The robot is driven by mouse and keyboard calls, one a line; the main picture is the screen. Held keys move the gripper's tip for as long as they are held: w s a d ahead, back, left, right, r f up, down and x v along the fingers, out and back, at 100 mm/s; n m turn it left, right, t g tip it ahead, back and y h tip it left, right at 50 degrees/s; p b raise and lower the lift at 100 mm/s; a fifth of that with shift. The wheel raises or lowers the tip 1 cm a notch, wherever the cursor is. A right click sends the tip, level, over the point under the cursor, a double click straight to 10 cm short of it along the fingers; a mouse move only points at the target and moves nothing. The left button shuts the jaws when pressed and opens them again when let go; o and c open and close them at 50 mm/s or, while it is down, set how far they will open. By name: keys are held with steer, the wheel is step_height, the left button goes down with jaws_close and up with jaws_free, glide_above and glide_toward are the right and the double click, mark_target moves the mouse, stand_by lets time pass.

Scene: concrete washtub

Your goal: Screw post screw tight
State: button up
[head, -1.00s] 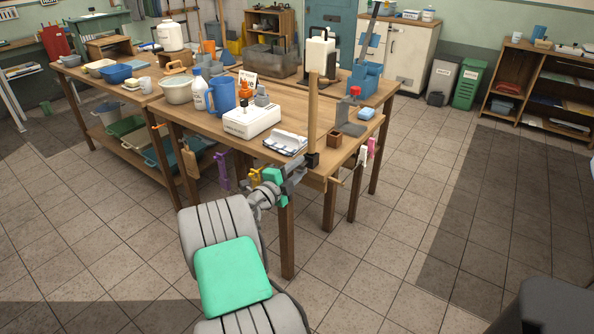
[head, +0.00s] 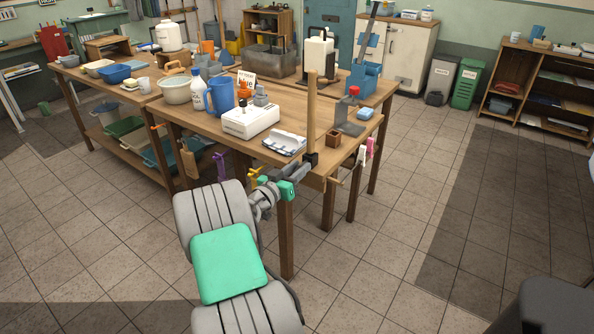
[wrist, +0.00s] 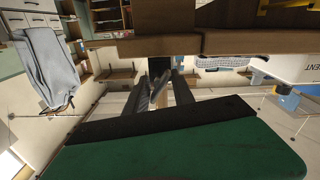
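A tall wooden post (head: 311,112) stands upright at the front corner of the wooden table (head: 215,125). A black bracket (head: 312,158) holds its foot at the table edge. My gripper (head: 306,170) is at this bracket, just under the table edge. In the wrist view my gripper's two dark fingers (wrist: 166,76) point to a small dark part (wrist: 158,66) under the table edge, which looks like the post screw. A gap shows between the fingers, but I cannot tell whether they touch the screw. The screw itself is hidden in the head view.
A folded cloth (head: 285,142), a white box device (head: 250,120) and a small wooden block (head: 333,138) lie near the post. Purple (head: 219,166) and yellow (head: 254,175) clamps hang at the table's front edge. The tiled floor to the right is open.

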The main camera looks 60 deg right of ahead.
mark_target(296, 170)
steer(key=shift+a, duration=0.1)
steer(key=shift+w+a+f, duration=0.1)
steer(key=shift+a, duration=0.2)
steer(key=a, duration=0.2)
steer(key=a+b, duration=0.1)
steer(key=a, duration=0.3)
steer(key=shift+w+a+b, duration=0.1)
steer(key=shift+w+b, duration=0.25)
steer(key=shift+w, duration=0.05)
